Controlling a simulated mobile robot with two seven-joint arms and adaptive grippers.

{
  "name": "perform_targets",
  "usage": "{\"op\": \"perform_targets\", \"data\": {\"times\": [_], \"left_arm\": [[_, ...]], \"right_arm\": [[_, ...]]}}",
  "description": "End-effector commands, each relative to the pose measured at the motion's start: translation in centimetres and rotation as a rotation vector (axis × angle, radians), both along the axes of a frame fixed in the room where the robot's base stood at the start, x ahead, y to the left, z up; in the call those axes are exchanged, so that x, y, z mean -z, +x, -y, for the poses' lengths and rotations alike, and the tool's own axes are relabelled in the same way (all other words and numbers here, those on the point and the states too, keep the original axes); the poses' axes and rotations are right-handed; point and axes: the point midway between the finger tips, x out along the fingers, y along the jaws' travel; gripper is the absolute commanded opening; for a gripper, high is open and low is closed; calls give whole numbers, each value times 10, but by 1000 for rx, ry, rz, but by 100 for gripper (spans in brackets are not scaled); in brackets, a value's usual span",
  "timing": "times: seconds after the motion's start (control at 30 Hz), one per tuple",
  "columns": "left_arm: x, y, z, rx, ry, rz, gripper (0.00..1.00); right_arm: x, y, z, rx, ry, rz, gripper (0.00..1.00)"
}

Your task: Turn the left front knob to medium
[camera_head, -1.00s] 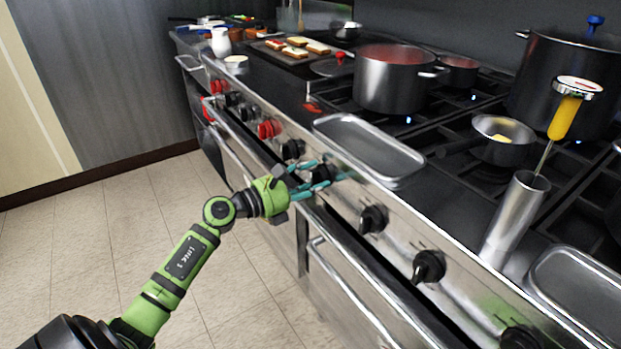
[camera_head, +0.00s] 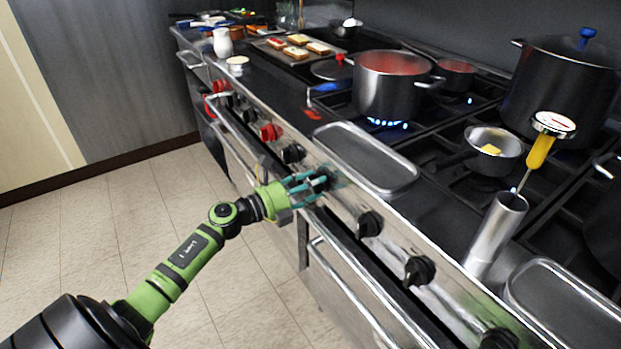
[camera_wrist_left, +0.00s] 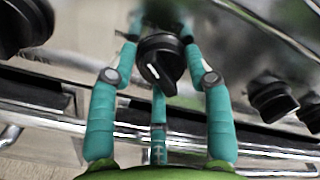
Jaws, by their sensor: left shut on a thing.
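My left gripper (camera_head: 318,180) reaches the front panel of the stove from the left. Its teal fingers are closed around a black knob (camera_head: 323,182). In the left wrist view the knob (camera_wrist_left: 160,62) sits between the fingers (camera_wrist_left: 161,58), its white mark towards the lower part of the picture, slightly tilted. The fingers hide part of the knob in the head view. Blue flames (camera_head: 385,123) burn under the steel pot (camera_head: 385,90) with red contents. My right gripper is not in view.
More black knobs (camera_head: 369,224) and red knobs (camera_head: 270,132) line the panel. A long oven handle (camera_head: 345,285) runs below. A steel tray (camera_head: 367,185), a small pan with butter (camera_head: 494,150) and a steel cylinder with a thermometer (camera_head: 497,235) stand above. The floor at left is clear.

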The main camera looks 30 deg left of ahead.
Motion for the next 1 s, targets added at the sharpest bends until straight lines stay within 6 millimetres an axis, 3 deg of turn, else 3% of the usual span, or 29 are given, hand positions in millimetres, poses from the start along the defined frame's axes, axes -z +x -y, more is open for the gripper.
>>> {"op": "perform_targets", "data": {"times": [0.03, 0.43, 1.0], "left_arm": [[-14, 4, -5, -13, -39, 4, 18], [-11, 4, -6, -13, -276, -94, 18], [-9, 4, -6, -13, -348, -123, 18]], "right_arm": [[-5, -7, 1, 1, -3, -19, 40], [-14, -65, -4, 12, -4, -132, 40], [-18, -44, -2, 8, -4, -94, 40]]}}
